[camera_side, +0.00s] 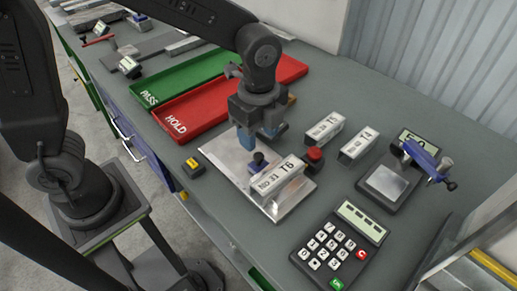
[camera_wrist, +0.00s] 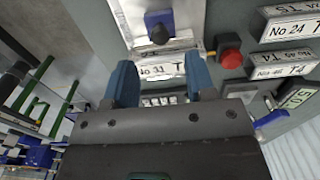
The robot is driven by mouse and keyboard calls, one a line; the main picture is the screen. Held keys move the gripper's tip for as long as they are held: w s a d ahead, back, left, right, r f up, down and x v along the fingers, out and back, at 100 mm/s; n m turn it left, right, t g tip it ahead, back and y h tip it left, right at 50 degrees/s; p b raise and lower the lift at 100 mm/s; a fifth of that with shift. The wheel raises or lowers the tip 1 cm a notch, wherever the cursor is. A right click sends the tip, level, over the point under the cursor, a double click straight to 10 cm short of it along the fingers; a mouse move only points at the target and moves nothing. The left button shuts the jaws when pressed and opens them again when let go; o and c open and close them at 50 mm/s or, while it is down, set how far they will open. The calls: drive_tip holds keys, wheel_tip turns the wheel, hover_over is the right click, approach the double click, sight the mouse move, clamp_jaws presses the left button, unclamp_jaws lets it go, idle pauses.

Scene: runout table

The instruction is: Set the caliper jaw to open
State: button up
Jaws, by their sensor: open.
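My gripper (camera_side: 260,137) is open and empty above the silver plate (camera_side: 222,160); its two blue fingers also show in the wrist view (camera_wrist: 162,85). A small blue block with a black knob (camera_side: 259,160) sits on that plate beside a metal piece marked No 31 T6 (camera_side: 279,178). The wrist view shows this knobbed block (camera_wrist: 158,28) beyond the fingertips, apart from them. At the right stands a gauge with a black base, a small display and a blue arm with a dark knob (camera_side: 424,156). I cannot tell for certain which of these is the caliper jaw, or how it is set.
A red button (camera_side: 314,157) stands close to the right of the plate. Metal pieces marked T5 (camera_side: 326,128) and T4 (camera_side: 358,145) lie behind it. A keypad (camera_side: 338,244) is in front. The red HOLD tray (camera_side: 195,110) and green PASS tray (camera_side: 170,85) lie behind left.

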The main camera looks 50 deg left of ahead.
sight(258, 155)
drive_tip(key=shift+f, duration=2.75)
drive_tip(key=shift+c, duration=0.3)
clamp_jaws()
drive_tip(key=shift+a, duration=0.1)
